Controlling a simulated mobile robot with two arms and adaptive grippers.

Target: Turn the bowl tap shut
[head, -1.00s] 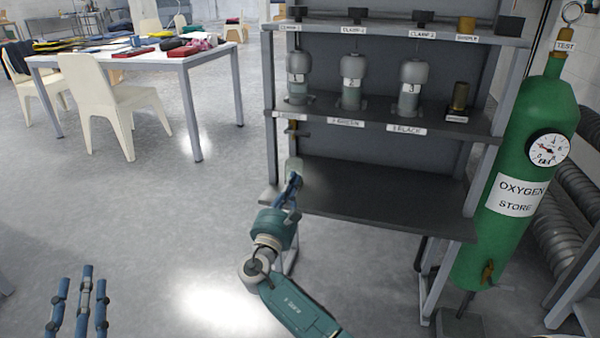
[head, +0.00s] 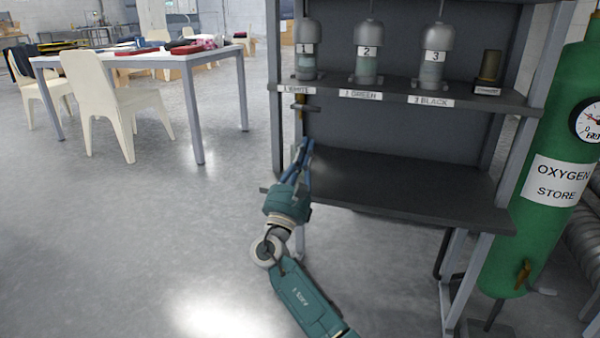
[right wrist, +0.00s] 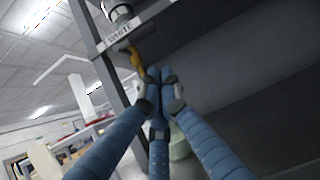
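A small brass tap (head: 302,106) with a dark cross handle hangs under the left end of the middle shelf, below the label "1 WHITE". In the right wrist view the tap (right wrist: 136,58) shows just beyond and left of the fingertips. My right gripper (head: 307,147) is below the tap and apart from it in the head view. In the right wrist view its fingers (right wrist: 160,76) come together at the tips, with nothing seen between them. A pale green vessel (right wrist: 180,143) shows partly behind the fingers. My left gripper is out of view.
Numbered grey vessels stand on the middle shelf (head: 470,97) above. The lower dark shelf (head: 400,195) is mostly bare. A left rack post (head: 275,130) stands beside the tap. A green oxygen cylinder (head: 532,235) stands at right. The floor at left is open, with a table and chairs behind.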

